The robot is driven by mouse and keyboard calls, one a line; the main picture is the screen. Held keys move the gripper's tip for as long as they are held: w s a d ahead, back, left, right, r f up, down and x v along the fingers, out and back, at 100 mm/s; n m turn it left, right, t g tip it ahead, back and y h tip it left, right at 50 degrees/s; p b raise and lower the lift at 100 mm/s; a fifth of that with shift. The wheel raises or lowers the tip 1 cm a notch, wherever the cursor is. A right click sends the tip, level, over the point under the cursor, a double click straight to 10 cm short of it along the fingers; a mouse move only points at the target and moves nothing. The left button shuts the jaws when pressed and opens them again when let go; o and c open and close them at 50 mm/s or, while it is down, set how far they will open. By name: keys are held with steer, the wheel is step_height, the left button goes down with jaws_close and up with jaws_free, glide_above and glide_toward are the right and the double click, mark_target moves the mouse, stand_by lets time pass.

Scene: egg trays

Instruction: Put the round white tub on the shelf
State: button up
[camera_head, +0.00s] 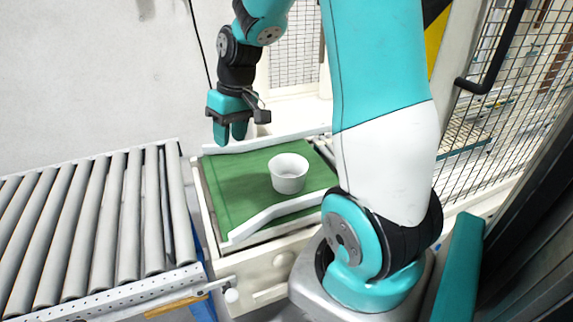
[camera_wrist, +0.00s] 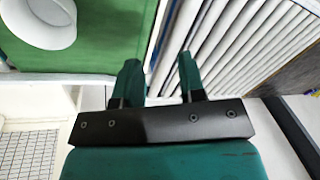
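The round white tub (camera_head: 289,174) stands upright and open-topped on a green conveyor belt (camera_head: 228,207). It also shows at the top left of the wrist view (camera_wrist: 47,22), partly cut off by the frame edge. My gripper (camera_head: 231,140) hangs with its fingers down, above the back left side of the belt, to the left of the tub and apart from it. In the wrist view its two teal fingers (camera_wrist: 158,82) are spread with nothing between them. No shelf can be clearly made out in either view.
A grey roller conveyor (camera_head: 100,220) stands left of the green belt, with a narrow gap between. Low white guide rails (camera_head: 262,217) run along the belt's sides. A wire mesh fence (camera_head: 510,120) stands on the right. A pale wall is behind.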

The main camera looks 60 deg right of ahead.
steer(key=s+d+f+m+p, duration=0.2)
steer(key=d+m+p, duration=0.1)
steer(key=d, duration=1.2)
steer(key=m+p, duration=0.1)
steer(key=m, duration=0.1)
glide_toward(303, 171)
steer(key=shift+m+g+h, duration=0.3)
steer(key=shift+h, duration=0.2)
steer(key=f+p, duration=0.1)
steer(key=f, duration=0.1)
steer(key=a+f+p, duration=0.1)
steer(key=p, duration=0.1)
steer(key=shift+a+f, duration=0.15)
steer(key=shift+f, duration=0.25)
steer(key=shift+w+a+f+p, duration=0.1)
steer(key=shift+w+f+p, duration=0.15)
steer(key=shift+f+p, duration=0.75)
steer(key=shift+w+a+f+p, duration=0.1)
steer(key=shift+w+f+p, duration=0.1)
steer(key=shift+f, duration=1.6)
steer(key=shift+c, duration=0.2)
jaws_close()
